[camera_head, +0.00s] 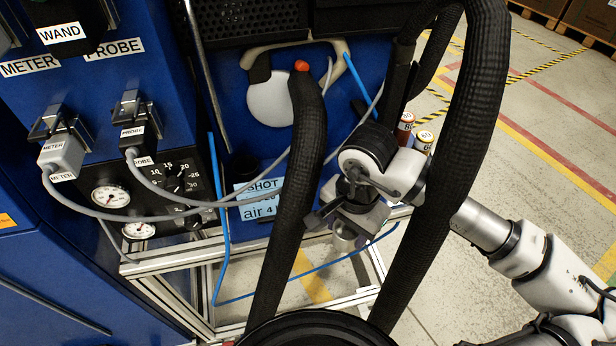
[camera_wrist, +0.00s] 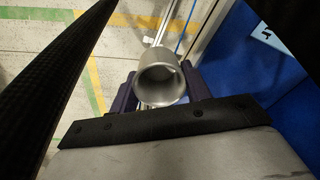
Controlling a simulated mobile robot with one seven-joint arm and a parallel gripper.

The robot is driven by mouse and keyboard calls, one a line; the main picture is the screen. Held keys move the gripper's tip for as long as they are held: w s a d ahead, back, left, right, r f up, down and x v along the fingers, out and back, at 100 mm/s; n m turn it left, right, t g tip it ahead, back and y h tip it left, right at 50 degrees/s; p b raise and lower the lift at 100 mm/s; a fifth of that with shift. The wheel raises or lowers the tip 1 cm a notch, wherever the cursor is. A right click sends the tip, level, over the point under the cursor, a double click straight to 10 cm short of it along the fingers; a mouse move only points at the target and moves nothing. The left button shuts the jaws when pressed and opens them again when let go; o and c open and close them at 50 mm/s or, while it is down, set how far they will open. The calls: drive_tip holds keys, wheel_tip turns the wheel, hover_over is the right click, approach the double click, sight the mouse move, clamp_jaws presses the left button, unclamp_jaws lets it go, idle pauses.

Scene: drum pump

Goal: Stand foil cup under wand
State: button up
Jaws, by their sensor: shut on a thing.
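A silver metal-looking cup (camera_wrist: 161,80) sits between the two dark fingers of my gripper (camera_wrist: 158,92) in the wrist view, with its round open mouth facing the camera. My gripper is shut on it. In the head view my gripper (camera_head: 343,222) hangs in front of the blue machine, over the metal frame, and only a small part of the cup (camera_head: 344,242) shows below it. A label reading WAND (camera_head: 60,33) is on a black part at the upper left. I cannot tell which part is the wand itself.
Thick black ribbed hoses (camera_head: 290,190) hang close on both sides of my gripper. A blue SHOT air label (camera_head: 262,199) is left of it. An aluminium frame (camera_head: 180,262) stands below. Gauges (camera_head: 110,196) and grey cables are at left. Open marked floor (camera_head: 540,130) lies right.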

drive_tip(key=w+a+p, duration=0.1)
drive_tip(key=w+a, duration=0.2)
drive_tip(key=w, duration=0.1)
drive_tip(key=w+a+p, duration=0.2)
drive_tip(key=w+a, duration=0.1)
drive_tip(key=shift+w+a+r, duration=0.1)
drive_tip(key=shift+w+a, duration=0.25)
drive_tip(key=shift+w, duration=0.05)
drive_tip(key=w+a+p, duration=0.3)
drive_tip(key=shift+w+f, duration=0.2)
drive_tip(key=shift+f, duration=0.2)
drive_tip(key=shift+d+f, duration=0.15)
drive_tip(key=shift+f, duration=0.3)
drive_tip(key=shift+f, duration=0.15)
drive_tip(key=o, duration=0.9)
drive_tip(key=shift+o, duration=0.2)
